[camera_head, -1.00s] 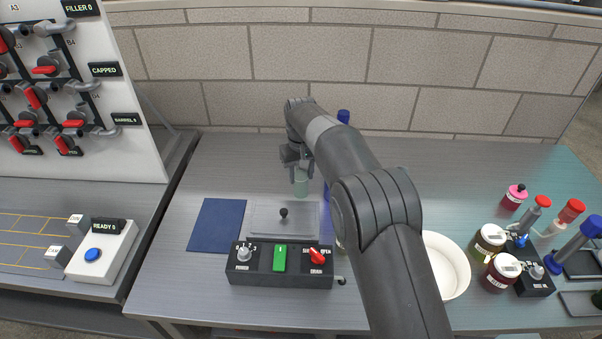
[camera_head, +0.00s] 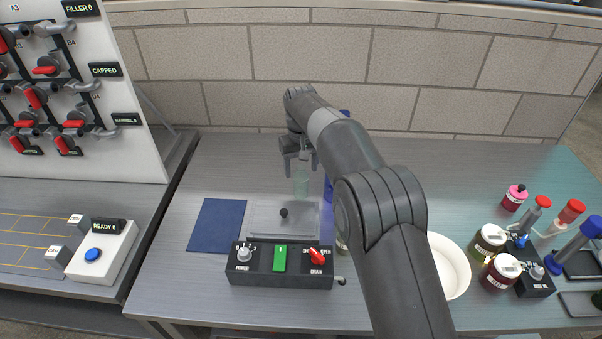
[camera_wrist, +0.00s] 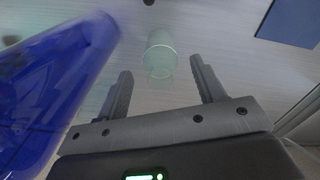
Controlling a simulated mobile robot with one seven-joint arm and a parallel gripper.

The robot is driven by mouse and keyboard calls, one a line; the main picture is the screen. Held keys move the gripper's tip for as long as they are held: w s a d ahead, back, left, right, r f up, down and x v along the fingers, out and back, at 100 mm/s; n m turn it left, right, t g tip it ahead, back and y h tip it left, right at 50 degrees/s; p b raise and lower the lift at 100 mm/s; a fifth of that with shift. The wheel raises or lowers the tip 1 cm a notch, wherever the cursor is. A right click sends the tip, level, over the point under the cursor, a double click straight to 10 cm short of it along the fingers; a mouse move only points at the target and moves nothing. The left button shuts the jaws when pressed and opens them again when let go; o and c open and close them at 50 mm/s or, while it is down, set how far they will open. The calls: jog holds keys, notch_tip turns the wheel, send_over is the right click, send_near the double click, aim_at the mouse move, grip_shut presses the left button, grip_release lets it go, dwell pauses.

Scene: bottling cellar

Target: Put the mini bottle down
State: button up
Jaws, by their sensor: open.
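The mini bottle (camera_head: 301,185), a small pale green clear bottle, stands on the metal bench behind the clear plate of the control box. It also shows in the wrist view (camera_wrist: 161,54), ahead of and between the fingers. My gripper (camera_head: 298,165) is open and empty just above the bottle, with its fingers apart from it. The gripper's two fingers show in the wrist view (camera_wrist: 160,82) with a clear gap between them.
A blue bottle (camera_wrist: 55,85) stands close beside my gripper, mostly behind my arm in the head view. A dark blue mat (camera_head: 217,226) lies at left. The control box (camera_head: 280,264) is in front. A white bowl (camera_head: 456,262) and jars are at right.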

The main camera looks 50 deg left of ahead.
notch_tip(320, 180, up, 9)
dwell(0.8)
